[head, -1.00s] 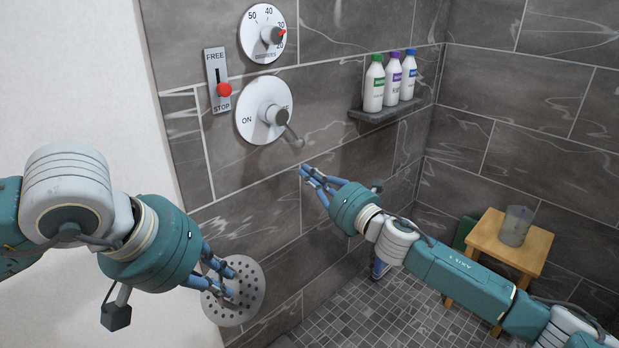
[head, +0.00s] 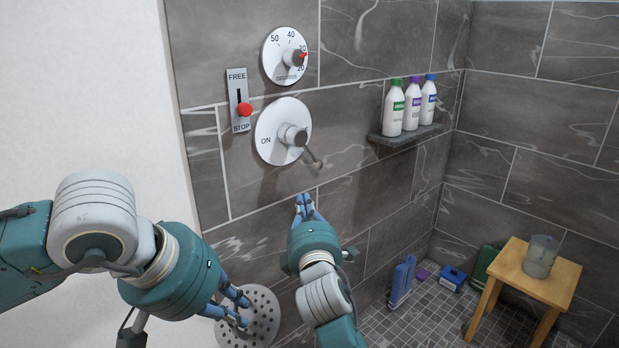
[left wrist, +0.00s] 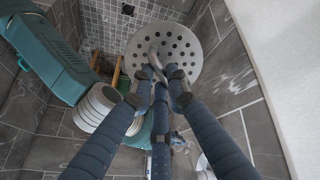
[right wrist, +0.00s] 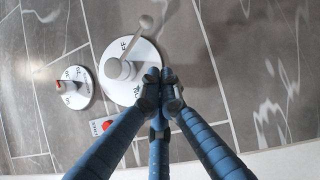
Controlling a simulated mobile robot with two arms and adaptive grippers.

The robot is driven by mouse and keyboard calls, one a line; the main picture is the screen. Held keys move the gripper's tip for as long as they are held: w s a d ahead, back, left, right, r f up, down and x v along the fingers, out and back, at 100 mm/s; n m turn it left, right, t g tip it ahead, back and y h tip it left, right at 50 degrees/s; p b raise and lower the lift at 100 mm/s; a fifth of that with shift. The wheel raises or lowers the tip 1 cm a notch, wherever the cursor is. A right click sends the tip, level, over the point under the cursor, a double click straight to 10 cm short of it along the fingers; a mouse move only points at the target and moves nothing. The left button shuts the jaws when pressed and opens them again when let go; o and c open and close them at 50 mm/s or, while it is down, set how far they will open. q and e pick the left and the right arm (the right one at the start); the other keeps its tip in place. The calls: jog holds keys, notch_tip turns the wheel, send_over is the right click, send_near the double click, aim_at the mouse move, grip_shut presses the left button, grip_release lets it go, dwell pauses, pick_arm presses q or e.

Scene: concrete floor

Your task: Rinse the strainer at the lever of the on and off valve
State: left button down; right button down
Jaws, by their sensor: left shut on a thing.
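The strainer is a round grey disc with holes (head: 262,318), low before the wall; it also shows in the left wrist view (left wrist: 190,50). My left gripper (head: 240,308) is shut on its grey handle (left wrist: 153,58). The on and off valve is a white round plate (head: 270,128) with a grey knob. Its lever (head: 313,157) points down and right; in the right wrist view the lever (right wrist: 134,40) lies ahead of the fingers. My right gripper (head: 305,203) is just below the lever, apart from it, fingertips together and empty. The plate's ON mark shows; the other word is partly hidden.
A temperature dial (head: 285,58) and a red-knobbed FREE/STOP slider (head: 239,100) are on the wall. A shelf (head: 405,134) holds three bottles. A wooden stool (head: 530,268) bears a clear jug (head: 541,256). A blue bottle (head: 402,280) and boxes stand on the floor.

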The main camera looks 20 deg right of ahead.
aim_at(307, 150)
pick_arm(q)
jog(key=shift+r, duration=0.15)
jog(key=shift+r+p, duration=0.35)
jog(key=shift+p, duration=0.1)
jog(key=shift+d, duration=0.1)
pick_arm(e)
jog(key=d+x, duration=0.3)
jog(key=x, duration=0.9)
jog(key=shift+d, duration=0.1)
pick_arm(q)
jog(key=shift+f+b, duration=0.45)
jog(key=shift+s+a+r, duration=0.1)
jog(key=shift+a, duration=0.1)
pick_arm(e)
jog(key=shift+w+d+r+n, duration=0.25)
jog(key=shift+d+r+n, duration=0.15)
jog(key=shift+d, duration=0.35)
jog(key=shift+h, duration=0.3)
